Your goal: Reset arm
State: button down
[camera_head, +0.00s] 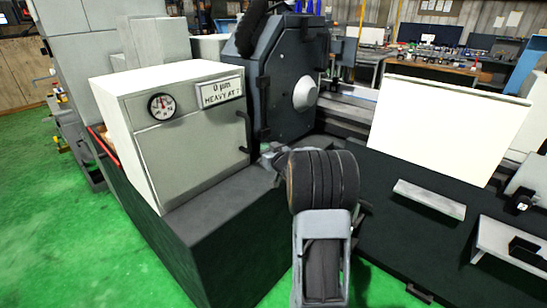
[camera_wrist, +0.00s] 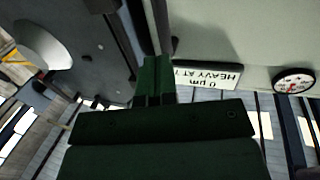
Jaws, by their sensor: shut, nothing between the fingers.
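My arm rises from the bottom centre in the head view, and its end, my gripper (camera_head: 268,152), is small and partly hidden behind the dark wrist joint. It appears beside the right edge of the pale grinder cabinet (camera_head: 185,140), near its handle; I cannot tell whether it touches. In the wrist view my gripper (camera_wrist: 155,66) shows as dark green fingers close together, shut and empty. A round dial gauge (camera_head: 162,106) is left of the plate.
A dark grinding wheel housing (camera_head: 287,85) stands right of the cabinet. Further right are a large cream panel (camera_head: 440,128), a pale flat bar (camera_head: 429,198) and a grey bracket (camera_head: 510,245) on the dark machine bed. Green floor (camera_head: 80,250) is open at the left.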

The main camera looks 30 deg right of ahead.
jog(key=s+d+f+m+g+h, duration=0.2)
jog(key=s+f+m+g+h, duration=0.25)
jog(key=s+f+g, duration=0.7)
jog(key=s+a+r+n+g+y+p, duration=0.1)
jog(key=s+a+r, duration=0.2)
jog(key=s+a, duration=0.3)
jog(key=s+a+r+n+g+y+p, duration=0.1)
jog(key=s+a+r, duration=0.3)
jog(key=a, duration=0.8)
jog(key=s+a+r+n+g+y+p, duration=0.1)
jog(key=s+a+r+n+y+p, duration=0.1)
jog(key=s+a, duration=0.6)
jog(key=shift+s+a+r+n+y, duration=0.15)
jog(key=shift+a+r+n+y, duration=0.35)
jog(key=shift+r, duration=0.3)
jog(key=shift+d, duration=0.1)
